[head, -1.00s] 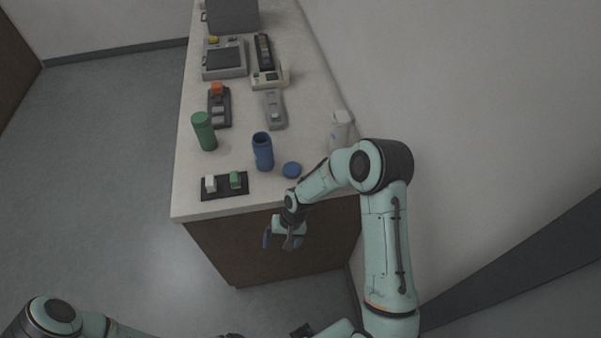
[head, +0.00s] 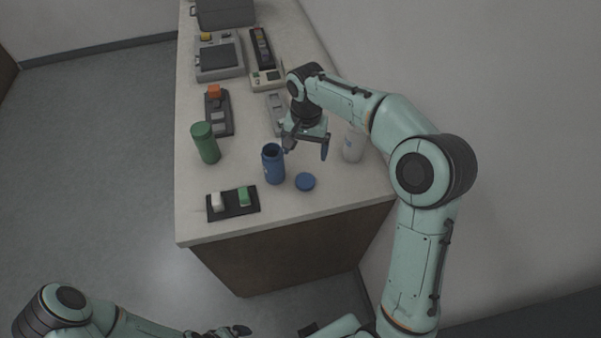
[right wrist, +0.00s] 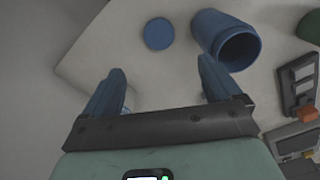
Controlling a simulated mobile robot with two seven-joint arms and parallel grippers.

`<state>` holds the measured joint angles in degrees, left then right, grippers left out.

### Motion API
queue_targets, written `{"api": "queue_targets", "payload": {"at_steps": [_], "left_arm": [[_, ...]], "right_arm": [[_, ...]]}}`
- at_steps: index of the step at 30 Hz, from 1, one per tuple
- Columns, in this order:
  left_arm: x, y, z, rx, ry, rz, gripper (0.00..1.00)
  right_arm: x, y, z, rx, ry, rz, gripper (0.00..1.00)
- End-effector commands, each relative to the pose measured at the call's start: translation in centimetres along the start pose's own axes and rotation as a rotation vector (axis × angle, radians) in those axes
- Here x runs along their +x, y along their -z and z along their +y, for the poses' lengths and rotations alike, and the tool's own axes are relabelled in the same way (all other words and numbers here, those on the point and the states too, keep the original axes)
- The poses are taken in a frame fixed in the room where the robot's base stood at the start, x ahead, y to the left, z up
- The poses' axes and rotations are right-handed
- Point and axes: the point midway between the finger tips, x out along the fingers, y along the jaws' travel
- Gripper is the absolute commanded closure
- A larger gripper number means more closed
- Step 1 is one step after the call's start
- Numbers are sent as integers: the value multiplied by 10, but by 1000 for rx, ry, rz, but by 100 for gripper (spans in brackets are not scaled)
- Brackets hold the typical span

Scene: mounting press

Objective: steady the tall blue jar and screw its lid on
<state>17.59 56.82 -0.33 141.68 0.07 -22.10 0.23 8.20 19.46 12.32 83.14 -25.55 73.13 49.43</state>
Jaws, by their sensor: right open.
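The tall blue jar (head: 273,165) stands upright and open near the front of the counter; its dark mouth also shows in the right wrist view (right wrist: 238,50). The round blue lid (head: 305,182) lies flat on the counter just right of the jar; it also shows in the right wrist view (right wrist: 158,34). My right gripper (head: 306,150) is open and empty above the counter, behind the lid and right of the jar's top. In the right wrist view its two blue fingers are spread wide with nothing between them. My left gripper (head: 235,331) is at the bottom edge, away from the counter, its jaws unclear.
A green jar (head: 206,144) stands left of the blue jar. A black tray (head: 231,212) with a white and a green block is in front. A white bottle (head: 353,146) stands right, close to my right arm. Grey devices (head: 219,60) fill the back.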

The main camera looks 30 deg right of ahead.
Motion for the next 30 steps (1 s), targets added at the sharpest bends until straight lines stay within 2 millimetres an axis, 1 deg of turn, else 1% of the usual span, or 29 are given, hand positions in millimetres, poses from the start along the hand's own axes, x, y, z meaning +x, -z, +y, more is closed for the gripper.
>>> {"api": "queue_targets", "payload": {"at_steps": [8,10,14,18,21,25,30], "left_arm": [[0,0,0,-1,0,-1,2],[1,-1,-1,-1,0,-2,2],[4,-3,-3,-2,1,-4,2],[8,-5,-5,-3,3,-7,2],[10,-6,-6,-3,3,-8,2],[11,-6,-6,-3,3,-9,2],[10,-6,-6,-3,3,-8,2]], "right_arm": [[0,0,0,0,0,0,9],[4,0,0,0,-2,-2,9],[24,-1,1,0,-4,-5,9],[53,-1,1,0,-4,-5,9],[69,-1,1,-1,-3,-4,9],[80,0,0,-1,-1,-2,9],[82,0,0,0,1,0,9]]}}
